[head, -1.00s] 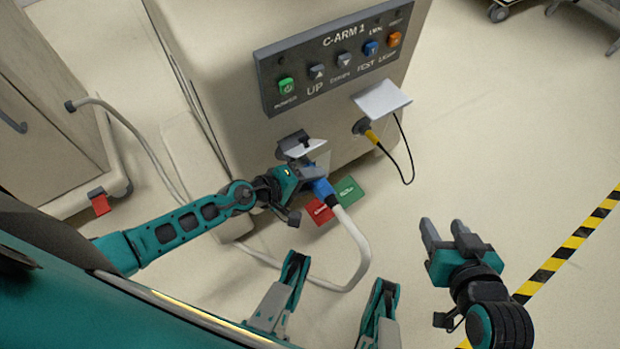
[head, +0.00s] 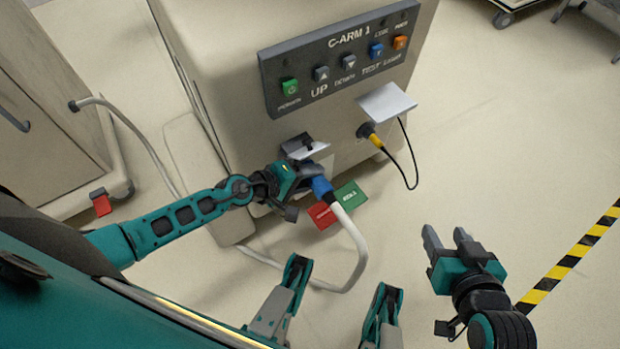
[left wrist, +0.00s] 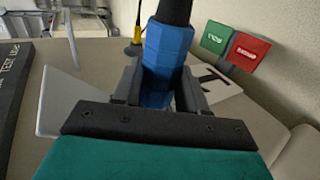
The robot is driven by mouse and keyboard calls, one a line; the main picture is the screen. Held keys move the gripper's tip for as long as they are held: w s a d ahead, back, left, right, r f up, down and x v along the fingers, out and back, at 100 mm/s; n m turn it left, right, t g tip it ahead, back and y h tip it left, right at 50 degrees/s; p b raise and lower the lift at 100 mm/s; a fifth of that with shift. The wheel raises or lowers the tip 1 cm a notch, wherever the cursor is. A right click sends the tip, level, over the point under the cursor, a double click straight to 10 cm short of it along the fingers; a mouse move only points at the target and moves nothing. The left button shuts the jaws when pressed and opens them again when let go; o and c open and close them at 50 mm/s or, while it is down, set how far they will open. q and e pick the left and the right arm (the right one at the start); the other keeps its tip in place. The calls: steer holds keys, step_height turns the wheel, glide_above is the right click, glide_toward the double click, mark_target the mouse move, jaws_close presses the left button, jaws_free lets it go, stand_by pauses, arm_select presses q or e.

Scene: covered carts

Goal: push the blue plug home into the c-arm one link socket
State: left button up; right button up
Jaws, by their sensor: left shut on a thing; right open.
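The blue plug (head: 321,186) is on the end of a thick white cable, low at the front of the C-arm 1 cart (head: 230,60). My left gripper (head: 308,174) is shut on the plug. In the left wrist view the blue plug (left wrist: 166,68) stands between the two dark fingers. The socket is hidden behind my gripper and the raised light flap (head: 306,149), so I cannot tell how far in the plug sits. My right gripper (head: 447,242) is open and empty over the floor at the right.
A yellow-collared plug (head: 374,139) with a black cable sits under another light flap (head: 386,102). A button panel (head: 340,62) is above. A beige cabinet (head: 60,120) stands left.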

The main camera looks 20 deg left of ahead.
arm_select(q)
steer(key=shift+w+a+r+b, duration=0.1)
steer(key=shift+w+a+b, duration=0.5)
steer(key=shift+a, duration=0.25)
arm_select(e)
steer(key=shift+f, duration=0.6)
arm_select(q)
steer(key=o, duration=1.3)
steer(key=shift+w, duration=0.1)
steer(key=shift+s+a+r, duration=0.15)
steer(key=shift+s, duration=0.05)
steer(key=v, duration=1.2)
steer(key=shift+s+p, duration=0.2)
steer(key=shift+p, duration=0.1)
arm_select(e)
steer(key=shift+a+r, duration=0.2)
steer(key=shift+r, duration=0.5)
arm_select(q)
steer(key=shift+a, duration=0.1)
arm_select(e)
steer(key=shift+w, duration=0.1)
